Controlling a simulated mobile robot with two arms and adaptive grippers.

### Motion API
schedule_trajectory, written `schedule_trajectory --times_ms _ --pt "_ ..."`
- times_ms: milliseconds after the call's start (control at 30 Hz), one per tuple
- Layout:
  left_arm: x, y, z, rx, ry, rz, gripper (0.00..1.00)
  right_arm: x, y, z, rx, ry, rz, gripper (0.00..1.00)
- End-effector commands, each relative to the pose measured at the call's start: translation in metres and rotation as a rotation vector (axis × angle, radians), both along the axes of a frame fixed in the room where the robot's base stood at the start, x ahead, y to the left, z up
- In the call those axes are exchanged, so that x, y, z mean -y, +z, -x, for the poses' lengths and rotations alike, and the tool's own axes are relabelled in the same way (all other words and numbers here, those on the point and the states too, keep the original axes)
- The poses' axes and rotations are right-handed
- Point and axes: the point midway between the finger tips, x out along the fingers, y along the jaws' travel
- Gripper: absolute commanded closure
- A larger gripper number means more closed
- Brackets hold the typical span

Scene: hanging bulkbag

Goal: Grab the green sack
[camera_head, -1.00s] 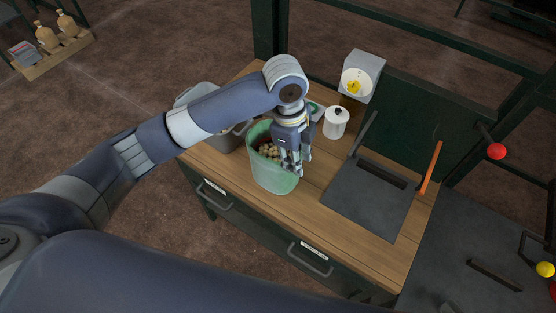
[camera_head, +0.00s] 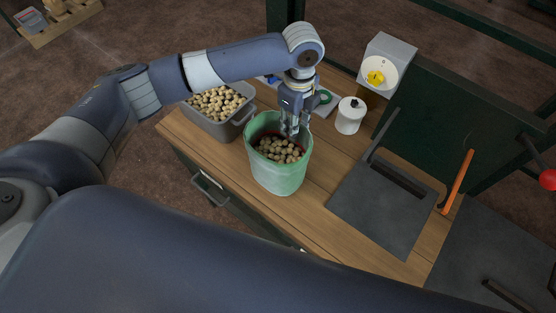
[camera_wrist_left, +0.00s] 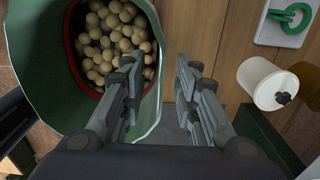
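The green sack (camera_head: 279,174) stands open and upright on the wooden table, partly filled with round tan balls (camera_head: 277,150). Its inside shows red below the rim. My left gripper (camera_head: 289,131) points down at the sack's back right rim. In the left wrist view the sack (camera_wrist_left: 35,75) fills the left side. There my left gripper (camera_wrist_left: 157,68) is open, with one finger over the sack's mouth and the other over the table outside it. The rim runs between the fingers; contact cannot be told. My right gripper is not in view.
A grey bin (camera_head: 216,127) of similar balls stands left of the sack. A white canister (camera_head: 350,116) and a green ring (camera_head: 323,97) are behind to the right. Bare wood separates sack and plate.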

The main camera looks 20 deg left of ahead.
Motion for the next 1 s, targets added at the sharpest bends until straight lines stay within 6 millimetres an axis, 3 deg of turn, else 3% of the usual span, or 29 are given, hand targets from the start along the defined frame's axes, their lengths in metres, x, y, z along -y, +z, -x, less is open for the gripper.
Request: schedule_trajectory --times_ms 367,667,800,1000 --pt "-0.006 -0.045 0.006 -0.002 0.000 -0.002 0.71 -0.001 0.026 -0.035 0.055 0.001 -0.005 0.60" --pt "-0.006 -0.053 0.006 0.002 -0.001 0.000 0.71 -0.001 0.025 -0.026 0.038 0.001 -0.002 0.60" --pt "-0.006 -0.053 0.006 0.002 -0.001 0.000 0.99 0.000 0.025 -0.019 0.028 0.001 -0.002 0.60" --pt "-0.006 -0.053 0.006 0.002 -0.001 0.000 1.00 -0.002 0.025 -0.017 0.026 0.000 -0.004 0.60"
